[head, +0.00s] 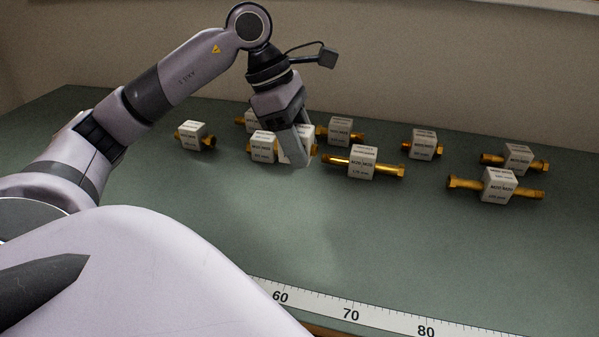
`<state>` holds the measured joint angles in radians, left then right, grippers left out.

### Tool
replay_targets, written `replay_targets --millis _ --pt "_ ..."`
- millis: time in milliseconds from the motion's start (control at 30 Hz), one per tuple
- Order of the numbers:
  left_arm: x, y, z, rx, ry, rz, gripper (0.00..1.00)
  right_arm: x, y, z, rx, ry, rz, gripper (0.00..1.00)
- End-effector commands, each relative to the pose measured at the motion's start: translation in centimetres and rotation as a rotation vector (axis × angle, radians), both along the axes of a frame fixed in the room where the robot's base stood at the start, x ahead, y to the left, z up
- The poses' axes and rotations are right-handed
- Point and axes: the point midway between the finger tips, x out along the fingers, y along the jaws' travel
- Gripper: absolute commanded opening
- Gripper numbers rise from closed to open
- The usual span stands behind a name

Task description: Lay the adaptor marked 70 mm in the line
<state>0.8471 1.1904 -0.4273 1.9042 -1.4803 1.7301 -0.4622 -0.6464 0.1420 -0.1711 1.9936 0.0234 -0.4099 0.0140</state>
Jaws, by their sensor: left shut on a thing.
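My left gripper (297,160) is at the back middle of the bench, shut on an adaptor with a white block (308,141), partly hidden by the fingers. I cannot read its marking. Several other brass adaptors with white marked blocks lie on the bench: one at the left (190,136), one just left of the gripper (262,147), and a longer one right of it (362,162). I cannot pick out a 70 mm marking; most print is too small. My right gripper is out of view.
More adaptors lie behind (340,131) and to the right (424,144), (518,158), (498,186). A white ruler strip (385,318) runs along the front edge of the green bench (420,250). The bench between is clear. A wall stands behind.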

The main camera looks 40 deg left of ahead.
Motion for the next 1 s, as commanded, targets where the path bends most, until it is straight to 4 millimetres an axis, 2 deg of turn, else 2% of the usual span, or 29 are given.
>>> replay_targets --millis 33,200,467,667,1000 --pt "-0.1 0.1 -1.5 0.002 0.005 0.0 0.16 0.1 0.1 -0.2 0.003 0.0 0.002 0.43" --pt "-0.1 0.0 -4.4 0.0 0.002 0.001 0.16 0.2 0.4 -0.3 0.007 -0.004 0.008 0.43" --pt "0.0 0.0 -6.2 0.001 0.0 -0.001 0.16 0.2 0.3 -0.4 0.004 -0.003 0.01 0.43" --pt "-0.1 0.0 -8.9 0.0 0.002 -0.001 0.16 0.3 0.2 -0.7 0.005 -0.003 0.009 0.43" --pt "0.0 0.0 -9.5 0.0 -0.002 -0.001 0.16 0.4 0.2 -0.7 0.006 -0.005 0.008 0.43"
